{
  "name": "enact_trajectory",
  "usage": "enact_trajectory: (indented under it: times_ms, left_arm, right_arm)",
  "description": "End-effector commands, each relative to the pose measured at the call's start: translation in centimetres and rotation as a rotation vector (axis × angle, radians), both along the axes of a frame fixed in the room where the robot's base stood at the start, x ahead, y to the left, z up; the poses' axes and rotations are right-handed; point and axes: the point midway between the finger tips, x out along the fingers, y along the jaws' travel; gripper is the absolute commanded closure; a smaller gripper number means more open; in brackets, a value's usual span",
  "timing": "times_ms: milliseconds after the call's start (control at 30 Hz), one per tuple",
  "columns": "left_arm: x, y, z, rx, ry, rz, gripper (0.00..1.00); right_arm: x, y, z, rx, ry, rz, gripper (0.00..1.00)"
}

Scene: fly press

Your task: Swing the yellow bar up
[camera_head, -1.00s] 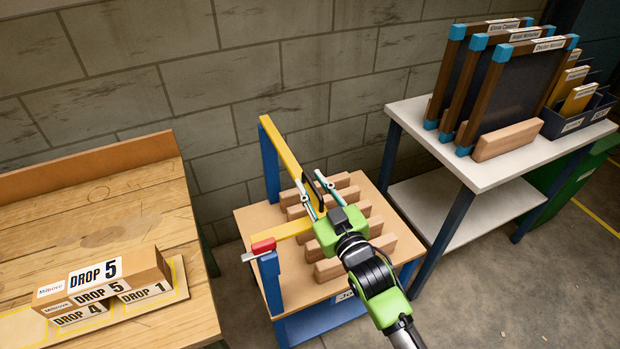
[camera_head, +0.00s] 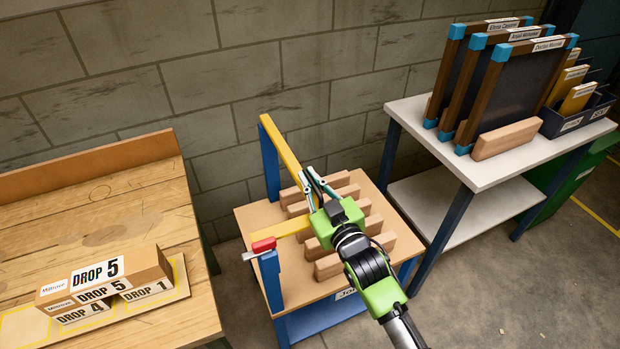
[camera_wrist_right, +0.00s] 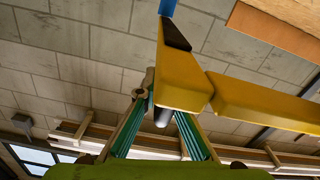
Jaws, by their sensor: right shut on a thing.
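The yellow bar (camera_head: 282,146) slopes down from the top of the rear blue post toward my right gripper. A second yellow length (camera_head: 284,230) runs from the front blue post, by a red-ended grey lever (camera_head: 262,246), to beneath the gripper. In the right wrist view the yellow bar (camera_wrist_right: 182,80) crosses close in front of the fingers and meets another yellow length. A grey cylindrical piece (camera_wrist_right: 162,116) shows beneath it. My right gripper (camera_head: 309,179) is shut near the bar's lower end. Its fingers partly hide the held part. My left gripper is not in view.
Several wooden slotted blocks (camera_head: 330,269) stand on the fixture's table (camera_head: 247,216). A white table (camera_head: 466,177) with framed dark boards (camera_head: 508,90) stands right. A wooden bench (camera_head: 110,213) with labelled DROP boxes (camera_head: 135,271) stands left. A block wall is behind.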

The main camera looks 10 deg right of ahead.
Motion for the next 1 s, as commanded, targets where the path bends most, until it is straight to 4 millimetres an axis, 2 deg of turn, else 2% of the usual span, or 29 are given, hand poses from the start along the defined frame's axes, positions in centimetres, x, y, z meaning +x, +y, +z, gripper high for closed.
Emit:
enact_trajectory:
  times_ms: [600,800,1000]
  left_arm:
    - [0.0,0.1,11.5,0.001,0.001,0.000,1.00]
    - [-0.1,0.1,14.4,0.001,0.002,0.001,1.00]
    - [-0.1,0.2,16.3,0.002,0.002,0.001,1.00]
  right_arm:
    - [1.5,0.5,7.6,-0.059,0.178,-0.001,1.00]
    - [2.5,0.7,10.0,-0.082,0.250,-0.001,1.00]
    - [3.8,1.2,12.5,-0.109,0.327,0.000,1.00]
